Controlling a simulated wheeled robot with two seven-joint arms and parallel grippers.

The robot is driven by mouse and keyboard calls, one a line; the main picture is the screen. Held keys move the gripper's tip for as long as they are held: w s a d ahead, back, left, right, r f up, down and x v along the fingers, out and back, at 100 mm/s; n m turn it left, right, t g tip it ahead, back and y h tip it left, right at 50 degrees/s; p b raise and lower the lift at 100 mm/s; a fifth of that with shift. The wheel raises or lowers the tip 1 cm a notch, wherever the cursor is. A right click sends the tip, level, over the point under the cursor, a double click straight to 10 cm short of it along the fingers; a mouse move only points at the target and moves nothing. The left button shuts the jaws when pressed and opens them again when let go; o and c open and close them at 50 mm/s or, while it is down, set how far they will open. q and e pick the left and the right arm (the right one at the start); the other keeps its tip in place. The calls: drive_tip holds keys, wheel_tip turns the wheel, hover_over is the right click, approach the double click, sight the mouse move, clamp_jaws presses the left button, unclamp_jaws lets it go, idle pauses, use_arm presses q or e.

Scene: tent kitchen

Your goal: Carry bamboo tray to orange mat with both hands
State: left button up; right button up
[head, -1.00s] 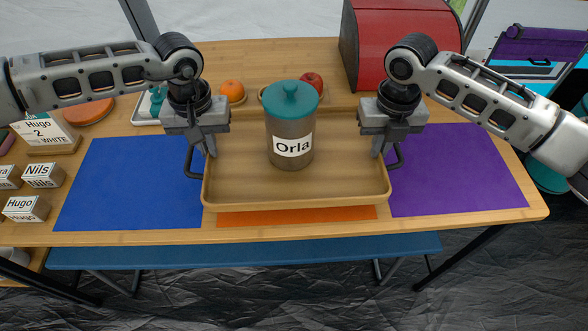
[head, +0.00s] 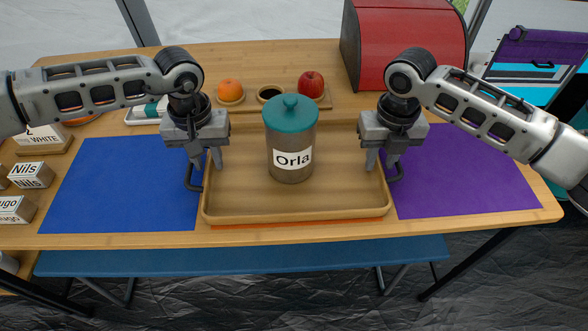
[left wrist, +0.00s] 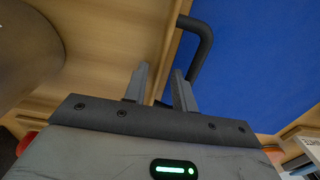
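The bamboo tray (head: 240,209) lies level over the orange mat (head: 300,223), which shows only as a thin strip along the tray's front edge. A brown canister with a teal lid, labelled Orla (head: 291,140), stands upright in the tray. My left gripper (head: 208,162) is open at the tray's left side, its fingers apart. In the left wrist view, the dark tray handle (left wrist: 205,42) passes beside and behind one finger. My right gripper (head: 381,162) is open at the right side, beside the right handle (head: 398,168).
A blue mat (head: 115,185) lies left of the tray and a purple mat (head: 470,175) right of it. Behind are an orange (head: 230,90), an apple (head: 311,83) and a red bread box (head: 410,40). Labelled blocks (head: 30,175) stand at far left.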

drive_tip(key=shift+a, duration=0.1)
drive_tip(key=shift+r, duration=0.2)
use_arm(q)
wheel_tip(320, 180, up, 12)
use_arm(e)
wheel_tip(320, 180, up, 12)
drive_tip(key=shift+f, duration=0.15)
idle(0.7)
